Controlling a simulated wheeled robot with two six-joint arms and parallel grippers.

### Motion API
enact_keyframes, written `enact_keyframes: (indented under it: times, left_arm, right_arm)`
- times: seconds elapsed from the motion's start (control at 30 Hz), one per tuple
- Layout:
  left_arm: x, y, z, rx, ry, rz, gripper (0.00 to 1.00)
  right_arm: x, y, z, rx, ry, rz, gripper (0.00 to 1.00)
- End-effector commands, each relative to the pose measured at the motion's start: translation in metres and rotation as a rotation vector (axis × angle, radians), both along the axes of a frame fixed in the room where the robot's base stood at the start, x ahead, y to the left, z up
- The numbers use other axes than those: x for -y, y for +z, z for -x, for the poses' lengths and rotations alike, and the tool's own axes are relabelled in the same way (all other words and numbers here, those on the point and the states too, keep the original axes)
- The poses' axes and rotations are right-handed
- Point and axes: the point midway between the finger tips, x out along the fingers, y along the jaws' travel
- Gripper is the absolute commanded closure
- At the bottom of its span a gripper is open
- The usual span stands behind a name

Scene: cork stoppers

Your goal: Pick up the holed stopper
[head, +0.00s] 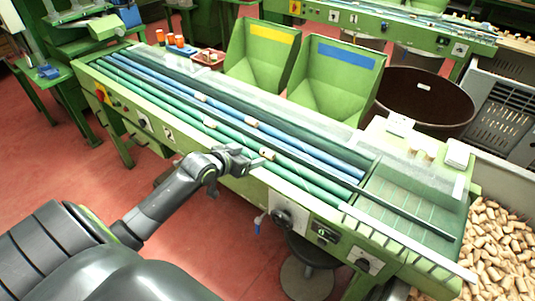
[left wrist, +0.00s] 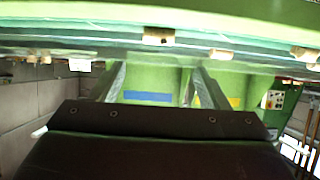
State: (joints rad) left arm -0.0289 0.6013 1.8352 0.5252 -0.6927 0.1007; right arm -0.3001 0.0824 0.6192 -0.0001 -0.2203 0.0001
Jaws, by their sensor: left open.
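A cork stopper with a dark spot on its side, which looks like the holed stopper (head: 267,154), lies on the green belt at the near side of the machine. It also shows in the left wrist view (left wrist: 158,36), top centre, with the dark spot facing the camera. My left gripper (head: 246,161) is just left of this stopper in the head view, apart from it. In the left wrist view the two fingers (left wrist: 158,70) stand apart with nothing between them. My right gripper is not in view.
Other plain stoppers lie on the belts: one on the green belt (head: 209,124), one on the blue belt (head: 251,122), one farther back (head: 201,97). Green hoppers (head: 332,82) stand behind. A bin of loose corks (head: 497,250) is at the right. Rails run between the belts.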

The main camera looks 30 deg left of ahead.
Motion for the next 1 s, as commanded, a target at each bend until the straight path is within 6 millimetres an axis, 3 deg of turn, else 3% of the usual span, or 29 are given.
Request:
enact_keyframes:
  times: [0.2, 0.57, 1.0]
  left_arm:
    - [0.002, -0.015, -0.029, 0.001, 0.002, 0.001, 0.31]
    - [0.004, -0.025, -0.046, 0.000, 0.001, 0.000, 0.31]
    - [0.009, -0.049, -0.081, 0.000, 0.001, 0.000, 0.31]
  right_arm:
    - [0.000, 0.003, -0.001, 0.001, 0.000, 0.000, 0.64]
    - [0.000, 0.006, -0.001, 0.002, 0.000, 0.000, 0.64]
    - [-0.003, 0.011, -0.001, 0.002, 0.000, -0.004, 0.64]
